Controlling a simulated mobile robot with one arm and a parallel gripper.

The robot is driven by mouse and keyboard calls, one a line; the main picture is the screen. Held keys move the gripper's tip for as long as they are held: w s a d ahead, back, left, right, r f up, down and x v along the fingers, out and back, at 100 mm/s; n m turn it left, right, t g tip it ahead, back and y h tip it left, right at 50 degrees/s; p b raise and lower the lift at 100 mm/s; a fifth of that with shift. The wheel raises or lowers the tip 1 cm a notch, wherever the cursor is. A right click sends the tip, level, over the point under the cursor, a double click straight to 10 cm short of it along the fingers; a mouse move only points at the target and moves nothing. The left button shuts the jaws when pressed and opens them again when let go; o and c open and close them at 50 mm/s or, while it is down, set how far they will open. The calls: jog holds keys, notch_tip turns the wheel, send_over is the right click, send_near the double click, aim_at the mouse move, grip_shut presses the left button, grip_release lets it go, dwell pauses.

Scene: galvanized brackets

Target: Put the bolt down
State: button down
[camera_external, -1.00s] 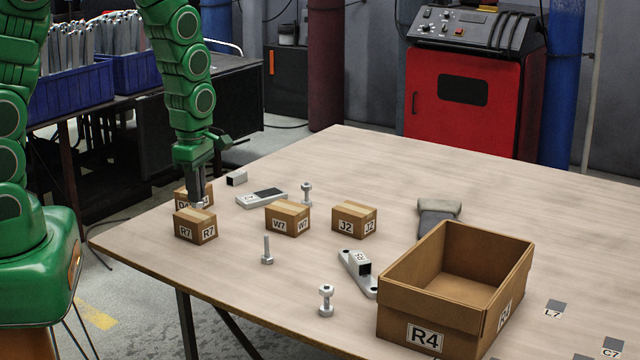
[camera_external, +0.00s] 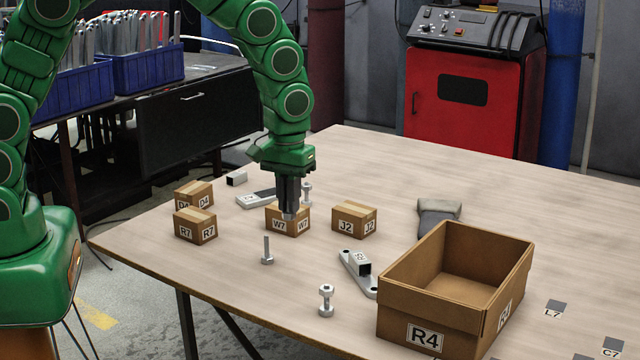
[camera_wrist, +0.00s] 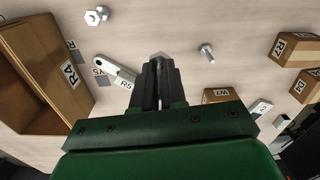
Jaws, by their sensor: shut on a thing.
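My gripper (camera_external: 289,208) points down in front of the W7 box, its jaws shut. A grey bolt shows at the fingertips in the wrist view, its hex head (camera_wrist: 160,56) poking out beyond the jaws (camera_wrist: 159,75); the rest is hidden between them. In the external view a small light end of the bolt (camera_external: 289,216) shows below the fingers, against the box. Another bolt (camera_external: 267,252) stands shank up on the table, also seen in the wrist view (camera_wrist: 207,53). A bolt with a nut (camera_external: 326,300) stands nearer the front, and one more (camera_external: 307,193) stands behind.
Small cartons W7 (camera_external: 287,224), J2 (camera_external: 354,220), R7 (camera_external: 195,227) and D1 (camera_external: 188,195) stand on the table (camera_external: 480,210). A large open carton R4 (camera_external: 428,318) stands at right. A pale bracket (camera_external: 352,267) lies left of it. The table's right side is mostly clear.

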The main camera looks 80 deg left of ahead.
jog(key=w+d+f, duration=0.1)
jog(key=w+d, duration=1.8)
jog(key=w, duration=0.3)
jog(key=w+a+f+n, duration=0.45)
jog(key=w+n, duration=0.25)
jog(key=n, duration=0.4)
jog(key=shift+d+f, duration=0.15)
jog(key=shift+f, duration=1.4)
jog(key=shift+d+f, duration=0.2)
jog(key=shift+f, duration=1.4)
jog(key=shift+d+f, duration=0.15)
jog(key=shift+f, duration=1.4)
jog(key=shift+f, duration=0.1)
jog(key=c, duration=1.2)
grip_release()
jog(key=shift+w, duration=0.1)
